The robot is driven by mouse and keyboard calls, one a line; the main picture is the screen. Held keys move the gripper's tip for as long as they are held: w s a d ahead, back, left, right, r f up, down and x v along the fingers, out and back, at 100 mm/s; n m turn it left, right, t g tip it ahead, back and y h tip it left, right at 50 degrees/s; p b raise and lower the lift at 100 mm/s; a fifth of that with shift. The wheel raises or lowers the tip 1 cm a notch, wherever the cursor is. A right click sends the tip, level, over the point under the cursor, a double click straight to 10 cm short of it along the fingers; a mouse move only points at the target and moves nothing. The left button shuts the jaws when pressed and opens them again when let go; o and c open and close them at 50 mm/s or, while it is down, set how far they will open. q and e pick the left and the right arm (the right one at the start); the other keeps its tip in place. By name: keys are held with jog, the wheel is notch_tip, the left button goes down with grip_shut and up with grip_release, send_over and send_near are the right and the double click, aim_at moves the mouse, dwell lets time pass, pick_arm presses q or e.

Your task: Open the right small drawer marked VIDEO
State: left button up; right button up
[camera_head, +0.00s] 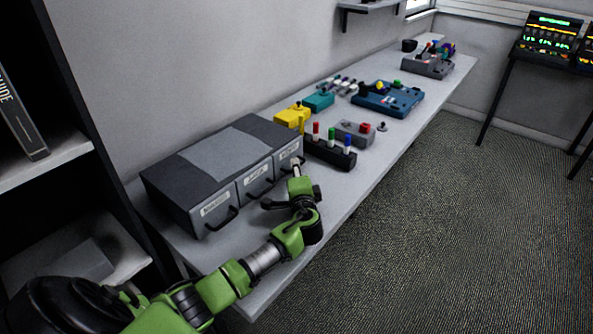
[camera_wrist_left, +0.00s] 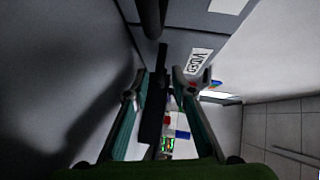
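The dark grey drawer unit (camera_head: 215,160) stands on the long bench with three small labelled drawers in its front. The right drawer (camera_head: 288,157) is shut; its label reads VIDEO (camera_wrist_left: 198,62) in the left wrist view. My left gripper (camera_head: 296,172) is at the front of this drawer and covers most of its handle in the head view. In the left wrist view its two fingers (camera_wrist_left: 162,85) stand apart, one on each side of the dark handle bar (camera_wrist_left: 153,115). Gaps show beside the bar. My right gripper is not in view.
A dark holder with coloured connectors (camera_head: 330,150) stands right of the unit. Yellow (camera_head: 293,117) and teal (camera_head: 319,101) boxes, a grey box (camera_head: 353,135) and a blue device (camera_head: 388,99) lie farther along the bench. The floor (camera_head: 430,240) before the bench is clear.

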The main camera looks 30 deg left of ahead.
pick_arm(q)
jog(key=shift+c, duration=0.5)
grip_shut()
jog(key=d, duration=0.4)
jog(key=d+b, duration=0.1)
jog(key=d, duration=0.4)
jog(key=s+d+b, duration=0.1)
jog(key=d, duration=0.3)
jog(key=shift+d, duration=0.25)
jog(key=shift+o, duration=0.5)
grip_release()
jog(key=v, duration=1.2)
jog(key=shift+f, duration=0.15)
